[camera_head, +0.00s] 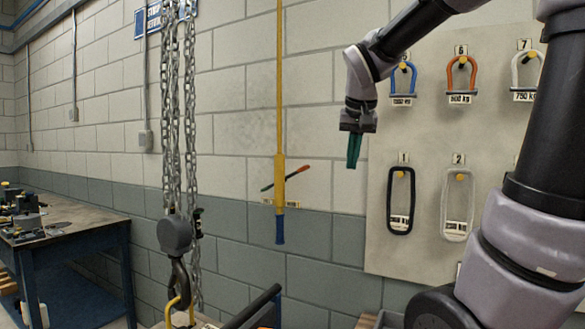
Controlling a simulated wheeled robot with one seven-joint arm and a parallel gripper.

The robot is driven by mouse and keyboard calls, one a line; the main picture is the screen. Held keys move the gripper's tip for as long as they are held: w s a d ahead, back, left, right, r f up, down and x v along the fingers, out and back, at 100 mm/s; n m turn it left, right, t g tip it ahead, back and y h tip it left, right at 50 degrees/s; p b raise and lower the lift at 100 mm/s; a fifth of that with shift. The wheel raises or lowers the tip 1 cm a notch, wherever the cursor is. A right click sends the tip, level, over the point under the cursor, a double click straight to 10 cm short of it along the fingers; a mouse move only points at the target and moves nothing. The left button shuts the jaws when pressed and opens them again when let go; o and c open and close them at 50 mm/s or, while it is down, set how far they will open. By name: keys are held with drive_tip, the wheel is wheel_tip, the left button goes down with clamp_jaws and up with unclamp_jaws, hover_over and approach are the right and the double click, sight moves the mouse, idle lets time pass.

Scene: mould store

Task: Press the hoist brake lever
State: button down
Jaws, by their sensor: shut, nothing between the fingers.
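A yellow pendant (279,180) with a blue lower end hangs in front of the block wall, left of centre. A thin lever (300,173) crosses it, tilted up to the right, with an orange-red right end and a dark green part at left. It looks like the hoist brake lever, but its label is too small to read. My gripper (353,152) is to the right of the lever and somewhat higher in the picture, pointing down. Its dark green fingers are shut and empty, apart from the lever.
Hoist chains (172,110) with a hook block (175,235) hang at left. A board (432,135) with numbered slings on pegs is behind my arm at right. A blue-legged workbench (75,235) with tools stands at far left. A dark rail (252,306) is below the pendant.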

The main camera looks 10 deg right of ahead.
drive_tip(key=w+a+r+h, duration=0.2)
drive_tip(key=w+h, duration=0.4)
drive_tip(key=w, duration=1.8)
drive_tip(key=w+a+f+t+h, duration=0.1)
drive_tip(key=w+a+t+h, duration=0.3)
drive_tip(key=w+a, duration=0.8)
drive_tip(key=w+t, duration=0.1)
drive_tip(key=w, duration=0.3)
drive_tip(key=shift+w+a+f, duration=0.15)
drive_tip(key=shift+a+f, duration=0.05)
drive_tip(key=shift+f, duration=0.15)
drive_tip(key=w+d+f, duration=0.5)
drive_tip(key=d, duration=0.3)
drive_tip(key=shift+w+d+f, duration=0.3)
drive_tip(key=shift+f, duration=0.05)
